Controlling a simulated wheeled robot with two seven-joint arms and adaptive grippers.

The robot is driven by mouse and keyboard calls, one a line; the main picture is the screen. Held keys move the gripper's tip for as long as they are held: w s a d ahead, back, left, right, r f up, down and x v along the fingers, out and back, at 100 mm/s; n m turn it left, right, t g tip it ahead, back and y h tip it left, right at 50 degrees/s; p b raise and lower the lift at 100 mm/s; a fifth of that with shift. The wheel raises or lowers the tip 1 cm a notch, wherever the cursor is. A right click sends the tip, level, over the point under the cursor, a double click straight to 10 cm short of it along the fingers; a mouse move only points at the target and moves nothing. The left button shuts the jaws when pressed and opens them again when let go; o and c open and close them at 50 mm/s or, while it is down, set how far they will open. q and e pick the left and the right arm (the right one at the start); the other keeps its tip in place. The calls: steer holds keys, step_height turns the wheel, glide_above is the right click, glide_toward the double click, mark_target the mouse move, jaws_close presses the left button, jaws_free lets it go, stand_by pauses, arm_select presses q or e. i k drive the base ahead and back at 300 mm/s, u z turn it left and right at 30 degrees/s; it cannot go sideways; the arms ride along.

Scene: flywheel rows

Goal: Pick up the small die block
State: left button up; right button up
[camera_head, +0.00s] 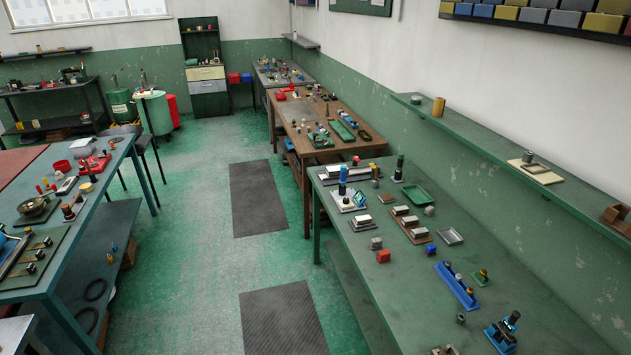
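No part labelled as the small die block can be singled out for sure. On the right green bench (500,240) a small grey block (376,243) sits near the left edge. A small red block (384,256) sits just in front of it. Several silver-topped blocks (401,211) stand on brown bases a little behind, and another (366,220) stands to their left. Neither of my grippers shows in the head view.
A blue rack (455,286) with dark knobs and a blue device (502,332) stand at the bench's front right. A green tray (430,196) is farther back. A wooden bench (310,145) stands beyond. The green floor (215,275) between benches is clear, with dark mats (283,320).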

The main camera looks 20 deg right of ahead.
mark_target(365, 219)
steer(key=i, duration=4)
steer(key=z, duration=4.2)
